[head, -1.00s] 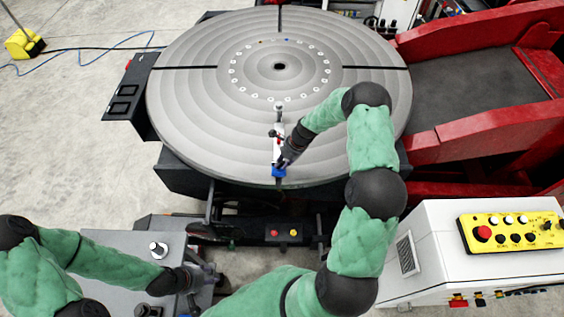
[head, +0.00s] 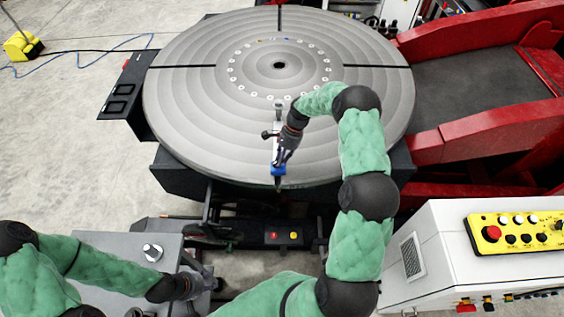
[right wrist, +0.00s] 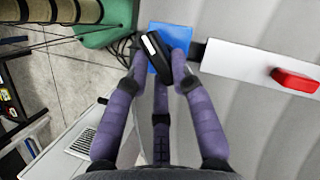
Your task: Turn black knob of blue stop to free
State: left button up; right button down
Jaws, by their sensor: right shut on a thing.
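The blue stop (head: 278,170) sits at the near rim of the round grey turntable (head: 200,130). It also shows in the right wrist view (right wrist: 180,34). Its black knob (right wrist: 157,62), a bar with a white mark at one end, lies over the blue block. My right gripper (head: 279,163) is above the stop. In the right wrist view its purple fingers (right wrist: 158,72) are closed around the knob. The knob is hidden by the gripper in the head view. My left gripper (head: 208,284) is low at the left, away from the stop; its jaws are too small to read.
A pale bar (right wrist: 235,62) with a red block (right wrist: 296,80) lies beside the stop on the turntable. A yellow control panel (head: 515,231) on a white cabinet is at right. Red machine structure (head: 470,140) stands right of the turntable. A grey cabinet (head: 115,250) is at lower left.

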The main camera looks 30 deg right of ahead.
jog(key=n, duration=0.1)
jog(key=n+g+b, duration=0.1)
jog(key=n, duration=0.1)
jog(key=n+b, duration=0.1)
jog(key=shift+w+f+n+g+h, duration=0.15)
jog(key=shift+w+n+g+h, duration=0.15)
jog(key=shift+w+n+h, duration=0.1)
jog(key=n, duration=0.1)
jog(key=n+g+h+b, duration=0.1)
jog(key=n, duration=0.1)
jog(key=n+b, duration=0.1)
jog(key=n, duration=0.1)
jog(key=shift+w+a+g, duration=0.2)
jog(key=shift+w+g, duration=0.05)
jog(key=shift+g, duration=0.05)
jog(key=shift+h, duration=0.3)
jog(key=c, duration=1)
grip_release()
jog(key=shift+c, duration=0.2)
jog(key=v, duration=1.2)
